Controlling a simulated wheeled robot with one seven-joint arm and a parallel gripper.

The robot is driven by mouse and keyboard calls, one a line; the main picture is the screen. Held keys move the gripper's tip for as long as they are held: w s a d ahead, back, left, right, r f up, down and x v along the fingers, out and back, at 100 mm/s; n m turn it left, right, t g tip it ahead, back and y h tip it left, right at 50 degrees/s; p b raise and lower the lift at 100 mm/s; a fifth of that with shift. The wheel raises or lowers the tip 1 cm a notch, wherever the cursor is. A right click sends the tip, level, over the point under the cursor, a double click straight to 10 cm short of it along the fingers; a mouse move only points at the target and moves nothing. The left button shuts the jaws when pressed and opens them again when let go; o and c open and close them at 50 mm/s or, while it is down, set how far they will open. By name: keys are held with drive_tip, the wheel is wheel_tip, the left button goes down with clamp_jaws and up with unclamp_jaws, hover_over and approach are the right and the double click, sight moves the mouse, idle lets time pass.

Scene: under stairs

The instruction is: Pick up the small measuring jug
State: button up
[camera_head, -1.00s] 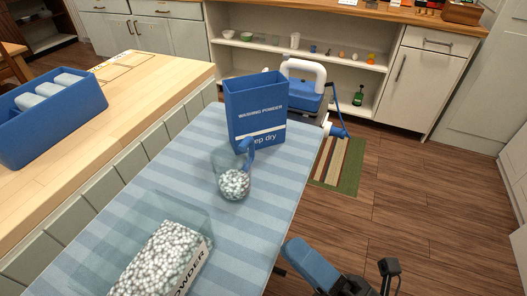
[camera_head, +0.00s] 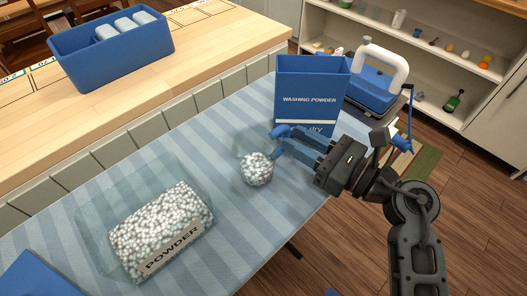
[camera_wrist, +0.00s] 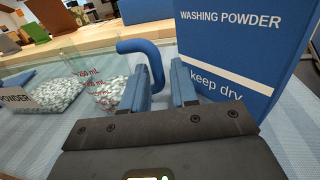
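The small measuring jug (camera_head: 256,168) is clear, with a blue handle and white pellets in its lower part. It stands upright on the striped cloth, and its red volume marks show in the wrist view (camera_wrist: 100,88). My gripper (camera_head: 290,144) is at the jug's right side, at the handle. In the wrist view its two blue fingers (camera_wrist: 162,88) stand apart, with the upright part of the curved handle (camera_wrist: 155,62) between them. A narrow gap shows beside the handle, so the gripper looks open. The handle's lower end is hidden.
A blue washing powder box (camera_head: 312,88) stands close behind my gripper. A larger clear container of pellets labelled POWDER (camera_head: 188,247) is front left. A blue caddy (camera_head: 112,58) sits on the wooden counter (camera_head: 215,55). A blue and white appliance (camera_head: 372,85) is behind the box.

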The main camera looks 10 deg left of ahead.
sight(278, 131)
drive_tip(key=p+x, duration=0.1)
drive_tip(key=x, duration=0.4)
drive_tip(key=shift+s+a, duration=0.15)
drive_tip(key=shift+a, duration=0.05)
clamp_jaws()
